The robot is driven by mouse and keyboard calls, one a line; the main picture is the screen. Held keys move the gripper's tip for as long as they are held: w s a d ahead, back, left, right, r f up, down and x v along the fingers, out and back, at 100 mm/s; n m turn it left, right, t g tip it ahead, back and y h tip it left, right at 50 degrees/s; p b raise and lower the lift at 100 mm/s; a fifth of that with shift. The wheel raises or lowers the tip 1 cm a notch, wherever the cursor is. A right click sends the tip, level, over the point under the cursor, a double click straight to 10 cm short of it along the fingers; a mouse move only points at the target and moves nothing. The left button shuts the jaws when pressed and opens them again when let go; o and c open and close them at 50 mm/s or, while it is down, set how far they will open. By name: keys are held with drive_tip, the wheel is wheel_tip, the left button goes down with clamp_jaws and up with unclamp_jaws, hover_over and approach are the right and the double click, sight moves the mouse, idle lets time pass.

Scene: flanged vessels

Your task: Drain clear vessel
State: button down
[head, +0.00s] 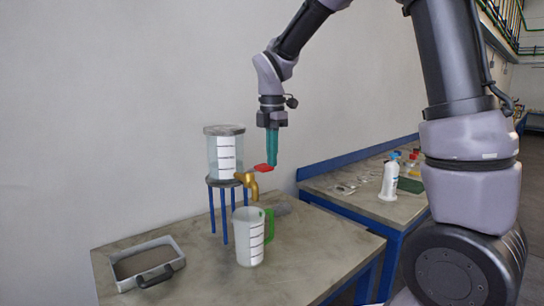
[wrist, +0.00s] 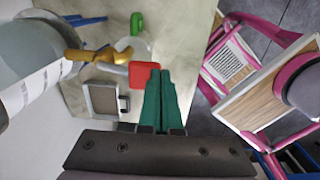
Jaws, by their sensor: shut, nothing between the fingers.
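The clear vessel (head: 226,152) has a grey lid and a white scale label. It stands on a stool with blue legs (head: 224,215). A brass tap (head: 248,184) sticks out at its lower right, with a red lever handle (head: 262,169). A whitish jug (head: 248,238) with a green handle stands on the table below the tap. My gripper (head: 272,160) points down with its teal fingers shut and empty, tips right by the red handle. In the wrist view the fingertips (wrist: 160,74) are beside the handle (wrist: 143,75); I cannot tell if they touch. The liquid level is unclear.
A grey tray (head: 133,280) with a dark handle lies at the table's front left. A second bench (head: 340,203) on the right holds a white bottle (head: 389,180) and small items. In the wrist view, pink-framed furniture (wrist: 268,90) stands to the right.

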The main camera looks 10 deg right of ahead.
drive_tip(key=f, duration=0.1)
drive_tip(key=s+d+f+t+y, duration=0.1)
drive_tip(key=f, duration=0.1)
drive_tip(key=s+f+t, duration=0.1)
drive_tip(key=f, duration=0.1)
drive_tip(key=shift+d+f, duration=0.1)
drive_tip(key=shift+d, duration=0.05)
drive_tip(key=shift+f, duration=0.1)
idle(7.2)
